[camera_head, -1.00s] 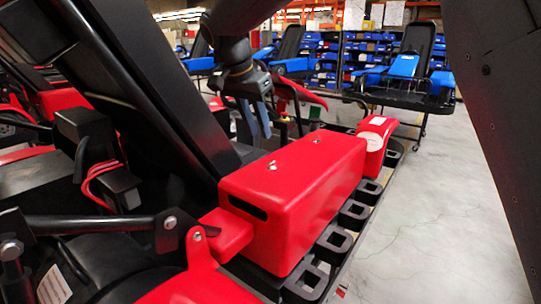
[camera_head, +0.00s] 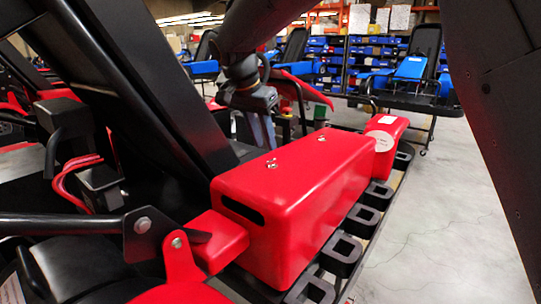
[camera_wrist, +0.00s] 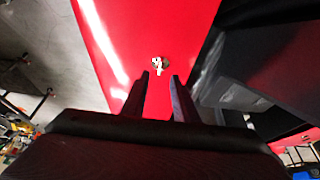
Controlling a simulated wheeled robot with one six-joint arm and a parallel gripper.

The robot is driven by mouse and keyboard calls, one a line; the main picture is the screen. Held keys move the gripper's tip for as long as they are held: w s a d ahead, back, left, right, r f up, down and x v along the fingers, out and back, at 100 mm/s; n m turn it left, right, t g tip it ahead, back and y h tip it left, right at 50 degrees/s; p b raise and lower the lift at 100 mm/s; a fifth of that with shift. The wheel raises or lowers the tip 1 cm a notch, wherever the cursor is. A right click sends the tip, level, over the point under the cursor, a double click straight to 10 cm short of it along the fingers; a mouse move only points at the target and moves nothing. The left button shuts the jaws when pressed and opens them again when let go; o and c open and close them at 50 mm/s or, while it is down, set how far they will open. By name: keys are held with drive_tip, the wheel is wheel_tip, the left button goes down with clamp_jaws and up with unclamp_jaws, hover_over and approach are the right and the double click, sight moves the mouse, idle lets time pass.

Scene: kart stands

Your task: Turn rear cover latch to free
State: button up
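The red cover (camera_head: 290,200) is a long box with a dark slot in its near end. Two small metal latches sit on its top, a nearer one (camera_head: 272,163) and a farther one (camera_head: 321,138); I cannot tell their turned positions. My gripper (camera_head: 263,132) points down at the far left side of the cover in the head view. In the wrist view my gripper (camera_wrist: 161,78) is open, its two dark fingers apart with nothing between them. One metal latch (camera_wrist: 159,65) shows just beyond the fingertips, roughly centred, on the red surface. I see no contact with it.
A black slanted panel (camera_head: 150,90) rises left of the cover. A black slotted rail (camera_head: 342,253) runs along its right side, and another red part (camera_head: 385,130) stands behind it. Bare concrete floor (camera_head: 440,220) lies to the right. A blue-and-black kart stand (camera_head: 410,75) is in the background.

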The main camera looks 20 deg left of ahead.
sight(269, 161)
drive_tip(key=shift+p+x, duration=0.9)
drive_tip(key=shift+x, duration=2.1)
clamp_jaws()
